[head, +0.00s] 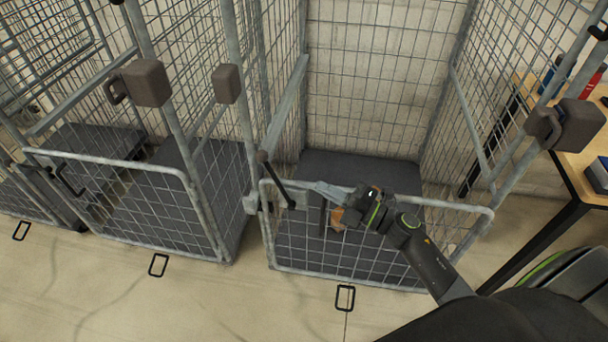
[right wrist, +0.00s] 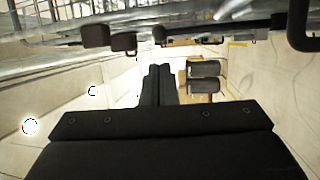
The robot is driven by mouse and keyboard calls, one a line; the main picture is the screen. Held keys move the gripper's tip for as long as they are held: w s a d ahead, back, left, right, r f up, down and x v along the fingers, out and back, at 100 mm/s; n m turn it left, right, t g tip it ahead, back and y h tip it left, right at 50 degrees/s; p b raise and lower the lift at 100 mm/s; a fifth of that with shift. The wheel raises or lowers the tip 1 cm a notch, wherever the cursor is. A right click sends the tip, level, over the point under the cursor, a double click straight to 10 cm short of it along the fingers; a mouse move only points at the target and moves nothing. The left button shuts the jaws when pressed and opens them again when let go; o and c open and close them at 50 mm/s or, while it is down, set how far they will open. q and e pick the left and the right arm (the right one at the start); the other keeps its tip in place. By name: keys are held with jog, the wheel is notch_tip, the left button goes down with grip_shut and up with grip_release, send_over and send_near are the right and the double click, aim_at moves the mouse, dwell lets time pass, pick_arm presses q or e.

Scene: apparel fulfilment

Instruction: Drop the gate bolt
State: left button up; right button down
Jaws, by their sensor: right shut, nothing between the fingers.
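The gate (head: 300,268) is a low grey wire-mesh panel across the front of the middle cage. At its left upper corner a dark rod with a round end, which looks like the gate bolt (head: 276,182), slants down to the right beside the post. My right gripper (head: 348,208) is at the gate's top rail, to the right of the rod and apart from it. Its dark fingers (right wrist: 158,80) are together and empty in the right wrist view. A small brown thing shows beside the gripper, partly hidden. My left gripper is out of view.
More mesh cages (head: 115,162) stand to the left. Grey-brown blocks (head: 147,83) sit on the posts, another (head: 578,124) at the right. A wooden table (head: 585,165) stands at the right. A dark floor loop (head: 345,297) lies before the gate; the front floor is mostly clear.

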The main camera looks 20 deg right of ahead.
jog(key=p, duration=0.3)
send_near(267, 159)
jog(key=f+x, duration=0.1)
jog(key=x, duration=0.4)
jog(key=shift+w+a+r, duration=0.2)
jog(key=shift+w+a, duration=0.05)
jog(key=shift+w, duration=0.2)
jog(key=shift+w+a+r, duration=0.25)
jog(key=shift+w, duration=0.2)
